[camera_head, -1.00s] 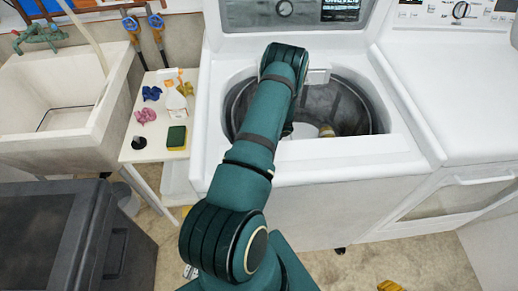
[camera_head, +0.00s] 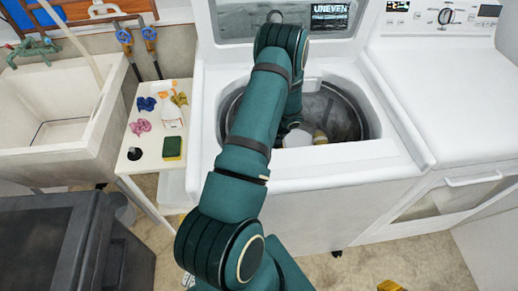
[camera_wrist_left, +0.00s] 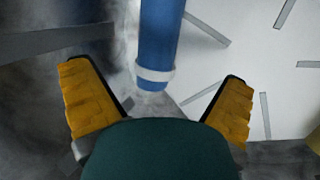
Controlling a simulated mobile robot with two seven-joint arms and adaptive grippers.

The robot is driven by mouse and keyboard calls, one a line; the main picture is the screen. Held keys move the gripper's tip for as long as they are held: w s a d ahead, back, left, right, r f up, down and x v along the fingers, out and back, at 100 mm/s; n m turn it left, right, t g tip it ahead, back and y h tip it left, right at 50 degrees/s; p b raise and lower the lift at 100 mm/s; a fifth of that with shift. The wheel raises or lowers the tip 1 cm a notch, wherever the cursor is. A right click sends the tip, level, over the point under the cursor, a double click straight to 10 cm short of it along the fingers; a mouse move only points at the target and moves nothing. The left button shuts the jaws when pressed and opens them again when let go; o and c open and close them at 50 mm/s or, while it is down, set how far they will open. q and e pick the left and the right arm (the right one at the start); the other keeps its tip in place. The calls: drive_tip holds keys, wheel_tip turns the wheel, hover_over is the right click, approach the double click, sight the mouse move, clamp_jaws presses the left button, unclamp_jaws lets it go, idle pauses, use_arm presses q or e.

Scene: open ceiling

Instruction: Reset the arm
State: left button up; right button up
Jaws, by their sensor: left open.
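My left arm (camera_head: 252,120) reaches forward over the rim of the open washing machine (camera_head: 350,160), and its far end bends down into the drum (camera_head: 345,115). In the left wrist view my left gripper (camera_wrist_left: 155,80) is open, its two yellow fingers wide apart. A blue cylinder (camera_wrist_left: 158,45) with a white band shows beyond and between the fingers, touching neither. In the head view the arm hides the left gripper. A yellow piece (camera_head: 390,286) at the bottom edge looks like part of my right gripper; the rest is out of frame.
A second white machine (camera_head: 450,100) adjoins the washer at right. A pale object (camera_head: 298,137) lies in the drum.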

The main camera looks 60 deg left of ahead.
use_arm(q)
drive_tip(key=shift+v, duration=0.8)
drive_tip(key=shift+r, duration=0.1)
